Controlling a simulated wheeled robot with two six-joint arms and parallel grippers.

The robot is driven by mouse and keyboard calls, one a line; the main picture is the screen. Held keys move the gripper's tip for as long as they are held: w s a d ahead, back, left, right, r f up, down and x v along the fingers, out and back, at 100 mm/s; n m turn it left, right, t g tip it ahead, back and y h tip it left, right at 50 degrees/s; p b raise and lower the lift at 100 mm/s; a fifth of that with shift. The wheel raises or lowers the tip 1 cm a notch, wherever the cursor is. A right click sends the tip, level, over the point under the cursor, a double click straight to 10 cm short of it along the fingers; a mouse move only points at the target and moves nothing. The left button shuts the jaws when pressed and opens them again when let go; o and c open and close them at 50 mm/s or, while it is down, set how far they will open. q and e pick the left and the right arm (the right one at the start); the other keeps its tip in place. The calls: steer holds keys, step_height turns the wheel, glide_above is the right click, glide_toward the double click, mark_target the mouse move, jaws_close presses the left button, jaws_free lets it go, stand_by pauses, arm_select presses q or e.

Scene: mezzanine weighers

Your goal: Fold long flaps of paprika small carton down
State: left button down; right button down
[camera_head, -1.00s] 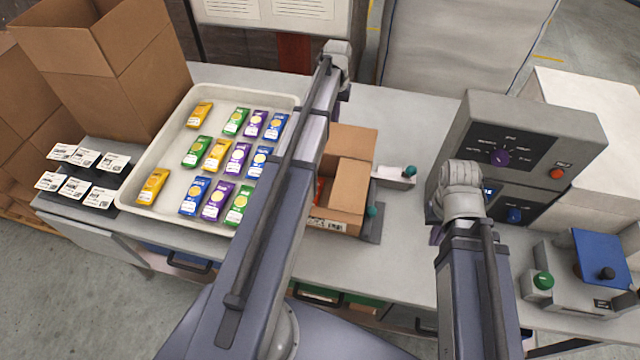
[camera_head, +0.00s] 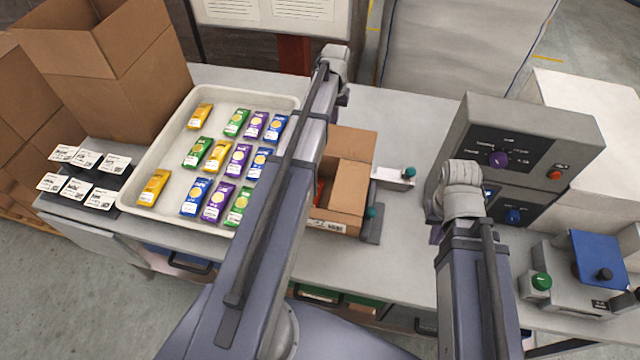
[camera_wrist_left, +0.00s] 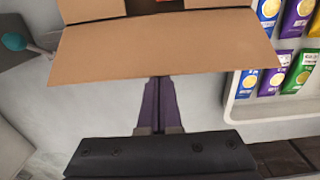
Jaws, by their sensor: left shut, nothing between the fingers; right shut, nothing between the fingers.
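The small carton (camera_head: 352,183) stands open on the table, partly hidden behind my left arm in the head view. One flap stands out at its far side (camera_head: 354,143), and a flap shows at its right side. Orange-red contents show at its left inside. In the left wrist view a wide cardboard flap (camera_wrist_left: 165,47) spreads toward my left gripper (camera_wrist_left: 160,82). The gripper's purple fingers are shut and empty, their tips at or just under the flap's edge; I cannot tell whether they touch. My right gripper (camera_head: 436,232) is mostly hidden behind its wrist, near the control box.
A white tray (camera_head: 290,97) of colourful packets lies left of the carton. A holder with green knobs (camera_head: 394,177) stands beside the carton. The grey control box (camera_head: 520,150) and a blue-topped device (camera_head: 598,262) are at the right. A large open carton (camera_head: 95,60) stands at the back left.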

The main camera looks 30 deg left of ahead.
mark_target(331, 136)
arm_select(q)
steer(key=s, duration=0.2)
steer(key=s+r, duration=0.1)
steer(key=shift+d+p, duration=0.4)
steer(key=s, duration=0.2)
steer(key=s+d, duration=0.1)
steer(key=s, duration=0.1)
steer(key=shift+r+p, duration=0.35)
steer(key=shift+r, duration=0.05)
steer(key=s, duration=0.2)
steer(key=s+d+f+b, duration=0.1)
steer(key=shift+s, duration=0.15)
steer(key=shift+f, duration=0.1)
